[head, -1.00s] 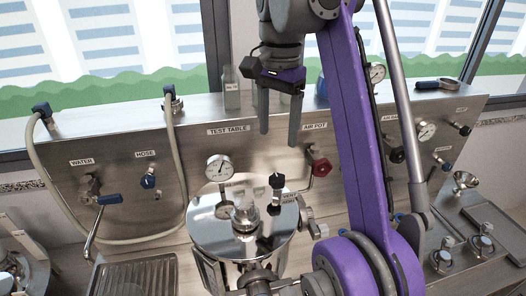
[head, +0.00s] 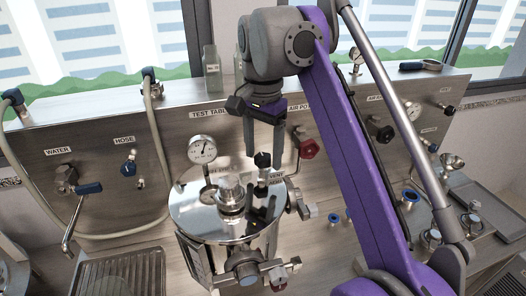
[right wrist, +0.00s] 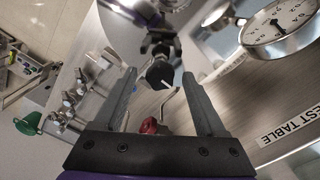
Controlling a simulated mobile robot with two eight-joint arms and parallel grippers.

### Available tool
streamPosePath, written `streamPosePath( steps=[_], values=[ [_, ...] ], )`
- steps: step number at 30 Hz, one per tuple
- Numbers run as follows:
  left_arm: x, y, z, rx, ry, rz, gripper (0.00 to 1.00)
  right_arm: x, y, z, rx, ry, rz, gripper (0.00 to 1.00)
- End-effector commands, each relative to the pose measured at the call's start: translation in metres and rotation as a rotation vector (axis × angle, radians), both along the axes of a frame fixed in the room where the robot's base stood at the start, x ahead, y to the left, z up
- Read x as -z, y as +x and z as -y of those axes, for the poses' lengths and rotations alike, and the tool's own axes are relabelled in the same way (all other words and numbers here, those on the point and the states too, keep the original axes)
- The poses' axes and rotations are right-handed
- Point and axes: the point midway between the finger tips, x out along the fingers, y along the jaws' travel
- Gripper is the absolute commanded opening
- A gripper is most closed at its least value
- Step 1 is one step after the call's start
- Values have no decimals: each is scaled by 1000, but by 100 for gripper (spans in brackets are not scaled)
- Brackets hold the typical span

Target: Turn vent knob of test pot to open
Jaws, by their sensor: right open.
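The test pot (head: 190,212) is a shiny metal vessel with a round lid, in front of the steel panel in the head view. Its vent knob (head: 262,160) is a small black knob standing upright on a stem on the lid, at the right of the gauge. My right gripper (head: 264,150) points down over it with open fingers, the tips at about the knob's top. In the right wrist view the black knob (right wrist: 159,73) shows between the open fingertips (right wrist: 158,78), with gaps on both sides. My left gripper is not in view.
A pressure gauge (head: 202,149) stands on the pot left of the knob. A red knob (head: 308,148) on the panel is close to the right of my fingers. A water tap (head: 88,189) and a hose (head: 158,140) are at left.

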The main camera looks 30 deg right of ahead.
Motion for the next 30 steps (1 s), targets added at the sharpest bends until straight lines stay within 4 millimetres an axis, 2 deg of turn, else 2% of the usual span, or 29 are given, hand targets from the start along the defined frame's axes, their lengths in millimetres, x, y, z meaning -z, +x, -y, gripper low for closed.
streamPosePath(
  steps=[2, 12, 15, 23, 30],
  values=[
    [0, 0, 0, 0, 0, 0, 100, 0, 0, 0, 0, 0, 0, 73],
    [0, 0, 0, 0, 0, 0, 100, -1, 0, 0, 0, 0, 0, 14],
    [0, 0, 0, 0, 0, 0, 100, -1, 0, 0, 0, 0, 0, 0],
    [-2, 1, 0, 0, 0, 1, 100, -1, 0, 0, -16, 0, 0, 0],
    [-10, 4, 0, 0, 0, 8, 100, -2, 0, 0, -113, 0, 0, 0]
  ],
)
